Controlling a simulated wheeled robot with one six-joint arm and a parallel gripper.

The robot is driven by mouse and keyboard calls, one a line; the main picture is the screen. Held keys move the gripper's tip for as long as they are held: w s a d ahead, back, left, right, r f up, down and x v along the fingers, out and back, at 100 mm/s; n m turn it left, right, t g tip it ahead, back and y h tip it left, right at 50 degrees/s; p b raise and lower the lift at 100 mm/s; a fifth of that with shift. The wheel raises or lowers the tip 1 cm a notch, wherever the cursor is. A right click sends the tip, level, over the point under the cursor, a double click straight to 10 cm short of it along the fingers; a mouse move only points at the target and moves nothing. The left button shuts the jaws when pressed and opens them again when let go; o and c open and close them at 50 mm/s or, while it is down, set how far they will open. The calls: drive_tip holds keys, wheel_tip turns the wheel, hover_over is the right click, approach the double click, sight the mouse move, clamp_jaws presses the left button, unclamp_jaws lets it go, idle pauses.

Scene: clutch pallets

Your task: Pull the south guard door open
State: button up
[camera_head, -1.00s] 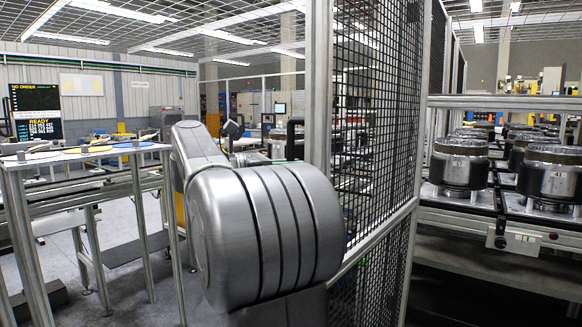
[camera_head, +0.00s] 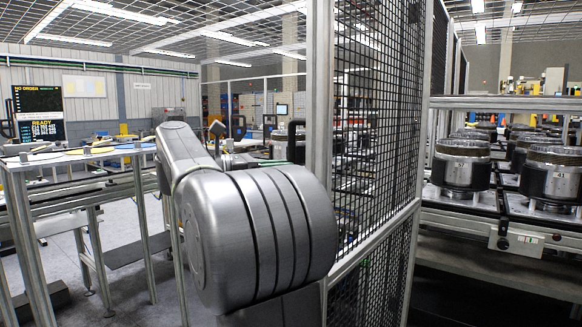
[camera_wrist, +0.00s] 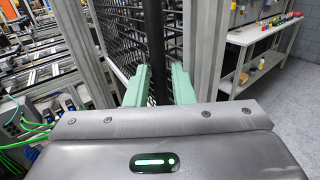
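The south guard door appears to be the tall black mesh panel (camera_head: 372,110) in a silver frame in the head view. A black handle (camera_head: 295,138) stands out at the left of its frame post. In the wrist view a dark vertical bar (camera_wrist: 155,45), which looks like this handle, runs up between the two pale green fingers of my gripper (camera_wrist: 160,80). The fingers are apart, with the bar between them and a gap showing on its right side. Whether the left finger touches the bar is unclear.
To the right behind the mesh, a conveyor (camera_head: 500,215) carries several metal clutch units. A workbench (camera_head: 85,155) stands at the left, with grey floor beyond. The wrist view shows a white shelf table (camera_wrist: 262,45) at the right and open floor near it.

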drive_tip(key=v, duration=1)
drive_tip(key=shift+s+a, duration=0.15)
drive_tip(key=shift+a, duration=0.1)
drive_tip(key=x, duration=1.3)
drive_tip(key=shift+d, duration=0.35)
drive_tip(key=shift+d, duration=0.1)
